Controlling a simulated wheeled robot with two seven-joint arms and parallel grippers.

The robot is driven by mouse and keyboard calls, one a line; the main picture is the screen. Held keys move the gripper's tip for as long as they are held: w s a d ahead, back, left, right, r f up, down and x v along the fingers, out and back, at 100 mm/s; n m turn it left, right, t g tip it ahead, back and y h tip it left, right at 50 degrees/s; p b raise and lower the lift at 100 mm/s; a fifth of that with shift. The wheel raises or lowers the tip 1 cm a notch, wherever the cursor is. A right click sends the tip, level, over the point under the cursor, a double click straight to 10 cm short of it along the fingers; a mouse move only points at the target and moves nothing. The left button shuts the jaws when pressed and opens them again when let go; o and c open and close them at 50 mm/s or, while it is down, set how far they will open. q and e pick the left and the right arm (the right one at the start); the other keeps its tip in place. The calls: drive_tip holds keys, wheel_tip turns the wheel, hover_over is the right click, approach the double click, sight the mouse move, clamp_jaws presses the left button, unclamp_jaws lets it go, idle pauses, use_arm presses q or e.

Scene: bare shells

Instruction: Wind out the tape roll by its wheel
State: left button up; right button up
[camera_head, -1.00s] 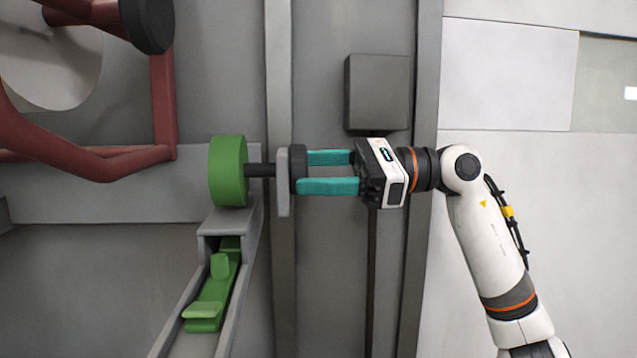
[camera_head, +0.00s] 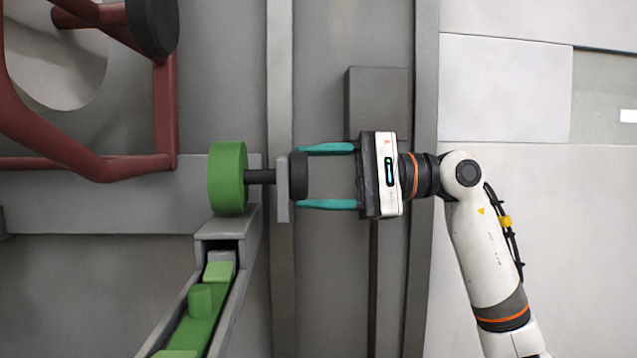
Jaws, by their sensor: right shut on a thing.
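The green roll (camera_head: 227,178) stands at the top of a grey sloping channel (camera_head: 245,245). A dark shaft (camera_head: 260,177) runs from it through a grey upright plate (camera_head: 283,187) to a dark wheel (camera_head: 299,177). My right gripper (camera_head: 298,176) comes in from the right, its teal fingers shut on the wheel, one above and one below. A green strip with raised blocks (camera_head: 194,327) lies in the channel and runs out of the picture at the bottom. My left gripper is not in view.
Dark red bars (camera_head: 164,110) with a dark round end (camera_head: 153,25) fill the upper left. A grey box (camera_head: 377,92) sits on the wall behind my right gripper. Pale wall panels (camera_head: 505,85) lie at the right.

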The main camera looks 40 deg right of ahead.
drive_tip(key=shift+n, duration=0.5)
drive_tip(key=o, duration=1)
drive_tip(key=shift+d, duration=0.1)
drive_tip(key=b+v, duration=0.2)
drive_tip(key=v, duration=1)
drive_tip(key=shift+b, duration=0.35)
